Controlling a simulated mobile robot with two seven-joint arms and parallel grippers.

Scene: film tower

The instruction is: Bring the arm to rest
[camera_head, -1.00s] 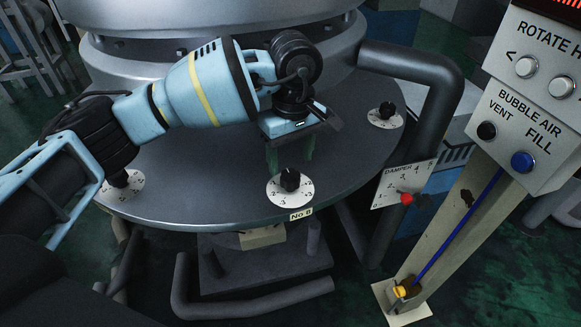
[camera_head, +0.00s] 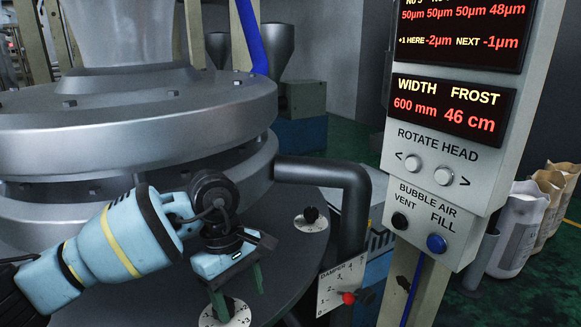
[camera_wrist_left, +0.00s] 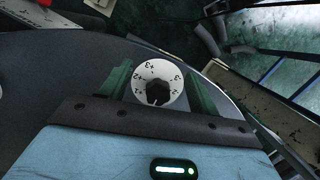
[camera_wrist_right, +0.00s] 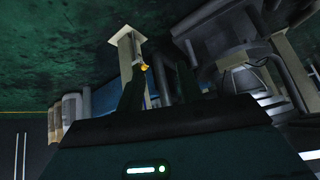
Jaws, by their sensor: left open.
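My left arm comes in from the lower left in the head view. Its gripper (camera_head: 238,290) is open and empty, with green fingers pointing down above a round white dial (camera_head: 226,315). In the left wrist view, the dial's black knob (camera_wrist_left: 157,93) shows between the two spread fingers (camera_wrist_left: 160,88); I see no contact. My right gripper shows only in the right wrist view (camera_wrist_right: 160,88), its dark fingers apart with nothing between them.
The dial sits on a dark round plate around a large grey metal drum (camera_head: 140,125). A thick bent pipe (camera_head: 345,180), a damper plate (camera_head: 340,285) and a control panel (camera_head: 440,165) stand to the right. Sacks (camera_head: 525,230) stand at the far right.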

